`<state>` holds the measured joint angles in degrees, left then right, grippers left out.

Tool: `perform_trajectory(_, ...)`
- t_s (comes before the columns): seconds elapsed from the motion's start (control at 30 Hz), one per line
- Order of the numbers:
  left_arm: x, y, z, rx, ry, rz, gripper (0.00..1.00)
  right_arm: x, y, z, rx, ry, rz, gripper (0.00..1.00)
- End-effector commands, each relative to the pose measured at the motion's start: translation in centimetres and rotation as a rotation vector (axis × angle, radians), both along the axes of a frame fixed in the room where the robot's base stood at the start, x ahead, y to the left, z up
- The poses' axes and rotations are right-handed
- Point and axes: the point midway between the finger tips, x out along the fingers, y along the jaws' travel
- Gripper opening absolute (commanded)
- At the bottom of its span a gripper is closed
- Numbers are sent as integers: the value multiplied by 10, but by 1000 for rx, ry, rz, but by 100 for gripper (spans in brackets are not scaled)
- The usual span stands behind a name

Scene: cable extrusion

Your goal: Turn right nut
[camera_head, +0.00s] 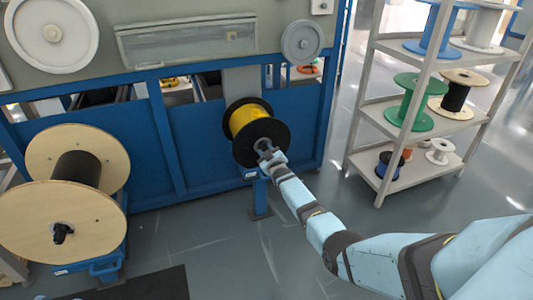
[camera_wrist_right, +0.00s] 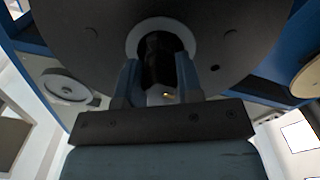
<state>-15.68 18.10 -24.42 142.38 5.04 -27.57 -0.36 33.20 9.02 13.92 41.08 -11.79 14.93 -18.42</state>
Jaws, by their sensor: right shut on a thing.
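The spool with black flanges and yellow cable (camera_head: 249,121) is mounted on the front of the blue machine in the head view. In the wrist view its black flange (camera_wrist_right: 225,45) fills the top, with a pale ring at its centre. A dark round nut (camera_wrist_right: 158,60) sticks out of that ring. My right gripper (camera_wrist_right: 158,85) has one finger on each side of the nut and is shut on it. In the head view my right gripper (camera_head: 267,152) is at the spool's centre and mostly covers the nut. My left gripper is not in view.
A large wooden-flanged spool (camera_head: 62,218) stands at the left on a blue mount. A grey shelf (camera_head: 437,118) with green, black, blue and white spools stands at the right. The blue machine frame (camera_head: 200,145) is close behind the yellow spool.

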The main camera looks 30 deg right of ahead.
Motion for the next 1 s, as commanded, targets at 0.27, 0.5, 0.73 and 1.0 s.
perform_trajectory(0.27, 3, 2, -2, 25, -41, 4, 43, 0, 0, -2, -256, 61, 0, 10)
perform_trajectory(0.5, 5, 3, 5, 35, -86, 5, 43, 0, 0, 0, -478, 114, 1, 10)
perform_trajectory(0.73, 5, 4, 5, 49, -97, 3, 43, 0, -1, 0, -689, 166, 0, 10)
perform_trajectory(1.0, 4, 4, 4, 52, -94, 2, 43, 0, 0, 0, -937, 226, 1, 10)
